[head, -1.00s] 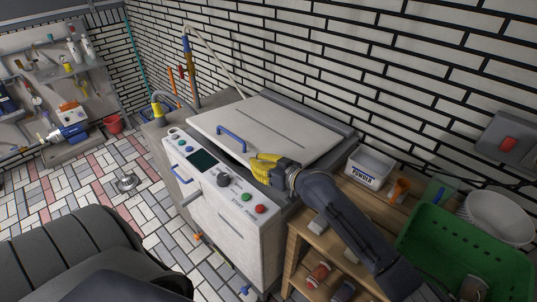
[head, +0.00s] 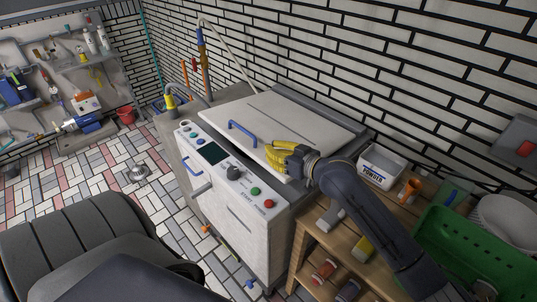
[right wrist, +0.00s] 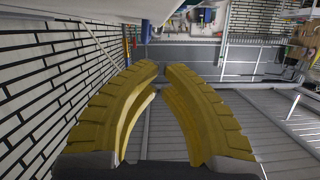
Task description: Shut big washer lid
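The big washer (head: 238,222) is a white machine with buttons and a dark display on its sloped front panel. Its white lid (head: 275,118) has a blue handle (head: 242,132) near the front edge. The lid sits slightly raised at the front, with a dark gap above the panel. My right gripper (head: 272,155) has yellow fingers and is at the lid's front right edge, right of the handle. In the right wrist view its fingertips (right wrist: 161,67) nearly meet, with nothing between them. I cannot tell whether it touches the lid. My left gripper is not in view.
A wooden shelf (head: 318,222) stands right of the washer with a white powder box (head: 382,165), a green basket (head: 470,245) and white bowls (head: 508,220). A brick wall (head: 400,80) rises behind. A red bucket (head: 126,115) stands on the tiled floor at left.

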